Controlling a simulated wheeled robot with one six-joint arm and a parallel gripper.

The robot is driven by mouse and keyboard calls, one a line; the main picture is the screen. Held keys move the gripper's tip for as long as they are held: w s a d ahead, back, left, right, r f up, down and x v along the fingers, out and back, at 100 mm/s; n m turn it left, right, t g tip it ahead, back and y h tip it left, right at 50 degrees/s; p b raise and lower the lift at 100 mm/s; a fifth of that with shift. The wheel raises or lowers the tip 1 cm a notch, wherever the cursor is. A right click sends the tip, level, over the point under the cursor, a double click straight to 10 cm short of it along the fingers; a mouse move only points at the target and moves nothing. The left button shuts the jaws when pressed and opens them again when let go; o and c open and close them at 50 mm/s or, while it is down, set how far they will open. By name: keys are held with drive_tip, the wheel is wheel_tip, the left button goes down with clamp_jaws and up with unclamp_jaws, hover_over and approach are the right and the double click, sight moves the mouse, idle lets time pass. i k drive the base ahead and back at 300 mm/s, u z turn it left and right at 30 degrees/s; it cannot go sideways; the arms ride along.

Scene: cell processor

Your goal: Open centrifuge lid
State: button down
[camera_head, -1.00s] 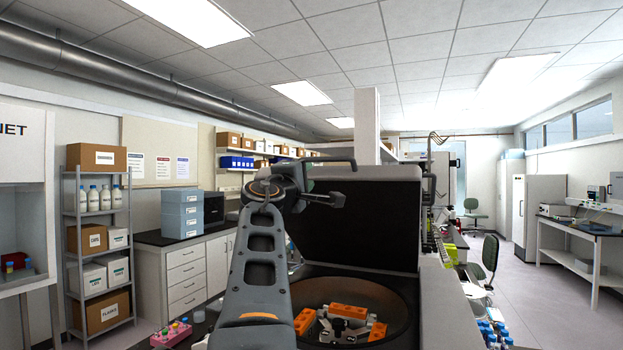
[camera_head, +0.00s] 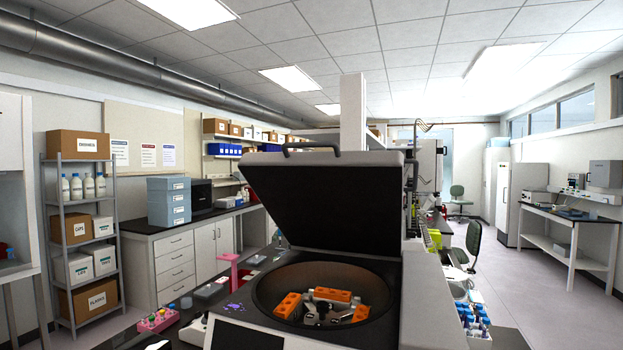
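The centrifuge (camera_head: 390,318) stands in front of me with a dark panel on its front. Its lid (camera_head: 330,205) is raised and tilted back, with a dark handle (camera_head: 311,149) along its top edge. The round chamber (camera_head: 268,290) is open to view. Inside sits the rotor with orange tube holders (camera_head: 332,295). My gripper and arm are not in view, so nothing touches the lid in this picture.
A pink tube rack (camera_head: 160,320) and a pink stand (camera_head: 234,266) are on the bench left of the centrifuge. Blue-capped bottles (camera_head: 474,318) stand at the right. A shelf rack (camera_head: 86,250) is at the left.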

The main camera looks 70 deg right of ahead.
sight(345, 201)
drive_tip(key=u, duration=0.7)
drive_tip(key=i, duration=0.15)
drive_tip(key=z, duration=1.8)
